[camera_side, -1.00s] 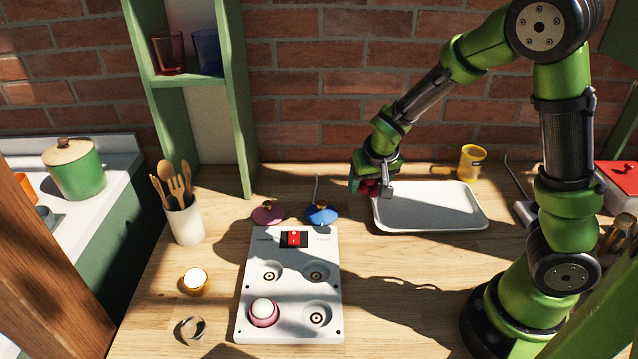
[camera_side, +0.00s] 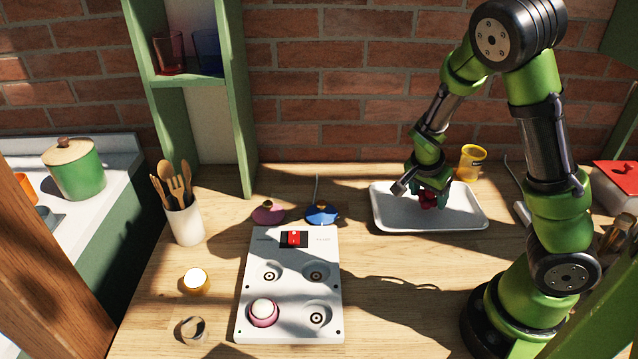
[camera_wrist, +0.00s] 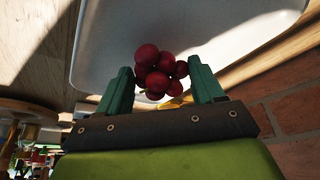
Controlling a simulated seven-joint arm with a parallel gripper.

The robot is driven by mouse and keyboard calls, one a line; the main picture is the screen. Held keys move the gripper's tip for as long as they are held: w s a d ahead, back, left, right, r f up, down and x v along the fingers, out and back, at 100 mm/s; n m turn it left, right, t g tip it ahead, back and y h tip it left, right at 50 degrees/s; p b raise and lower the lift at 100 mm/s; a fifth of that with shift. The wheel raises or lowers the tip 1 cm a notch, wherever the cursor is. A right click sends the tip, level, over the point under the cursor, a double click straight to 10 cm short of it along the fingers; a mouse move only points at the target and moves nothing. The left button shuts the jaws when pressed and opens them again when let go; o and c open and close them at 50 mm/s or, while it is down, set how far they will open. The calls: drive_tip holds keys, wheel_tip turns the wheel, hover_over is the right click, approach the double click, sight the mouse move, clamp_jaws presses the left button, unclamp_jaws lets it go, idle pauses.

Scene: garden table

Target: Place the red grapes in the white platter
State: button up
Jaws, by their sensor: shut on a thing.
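The red grapes (camera_side: 429,200) are a small dark red bunch between the fingers of my gripper (camera_side: 428,194). In the wrist view the grapes (camera_wrist: 158,72) sit between the two green fingertips (camera_wrist: 160,82), and the gripper is shut on them. The white platter (camera_side: 388,216) is a shallow rectangular tray near the brick wall. My gripper and the grapes are over its middle in the side view. Whether the grapes touch the platter floor cannot be told. In the wrist view the platter (camera_wrist: 110,40) fills much of the upper picture.
A yellow cup (camera_side: 471,163) stands behind the platter. A white board with round wells (camera_side: 290,255) lies to the left, with pink and blue lids (camera_side: 322,212) behind it. A utensil holder (camera_side: 184,222) stands farther left. Bare wood lies in front of the platter.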

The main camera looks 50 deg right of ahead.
drive_tip(key=shift+f, duration=1.05)
drive_tip(key=shift+f, duration=0.1)
drive_tip(key=o, duration=1.1)
drive_tip(key=shift+c, duration=0.2)
